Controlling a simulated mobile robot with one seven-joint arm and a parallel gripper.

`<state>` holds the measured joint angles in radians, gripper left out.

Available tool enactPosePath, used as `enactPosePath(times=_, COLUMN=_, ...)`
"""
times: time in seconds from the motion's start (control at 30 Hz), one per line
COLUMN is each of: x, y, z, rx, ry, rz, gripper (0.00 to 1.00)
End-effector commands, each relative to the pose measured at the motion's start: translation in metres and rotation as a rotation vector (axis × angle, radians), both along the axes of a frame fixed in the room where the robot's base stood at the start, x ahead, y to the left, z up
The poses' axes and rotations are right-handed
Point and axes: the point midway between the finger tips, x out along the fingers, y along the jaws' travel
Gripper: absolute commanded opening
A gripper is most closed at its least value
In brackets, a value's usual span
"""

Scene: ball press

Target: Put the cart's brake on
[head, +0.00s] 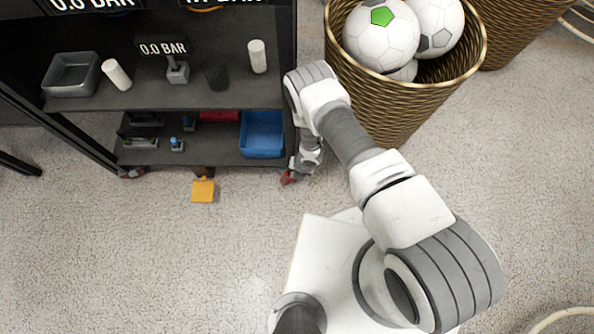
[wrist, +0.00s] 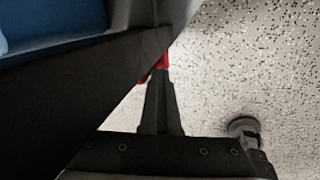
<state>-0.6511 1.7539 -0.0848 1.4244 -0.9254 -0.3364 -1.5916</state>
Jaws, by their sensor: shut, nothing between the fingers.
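The black cart (head: 200,97) stands at upper left in the head view. An orange pedal (head: 202,190) sticks out low at the middle of its front edge, apart from my gripper. A red caster part (head: 288,178) shows at the cart's near right corner. My gripper (head: 299,166) is low beside that corner, partly hidden by my wrist. In the wrist view my gripper (wrist: 158,76) is shut and empty, its fingers pointing toward a red part (wrist: 160,63) under the dark cart edge (wrist: 75,95). I cannot tell whether the fingertips touch it.
The lower shelf holds a blue bin (head: 262,134), also in the wrist view (wrist: 50,15). The upper shelf holds a grey tray (head: 71,75), white cylinders and a dark cup. A wicker basket (head: 400,108) of balls stands close at right. Floor before the pedal is clear.

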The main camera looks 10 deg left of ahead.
Motion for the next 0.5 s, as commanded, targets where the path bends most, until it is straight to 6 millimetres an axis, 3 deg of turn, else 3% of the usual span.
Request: enactPosePath(times=0.5, x=-0.004, y=0.018, z=0.001, rx=0.003, ry=-0.001, rz=0.002, gripper=0.0)
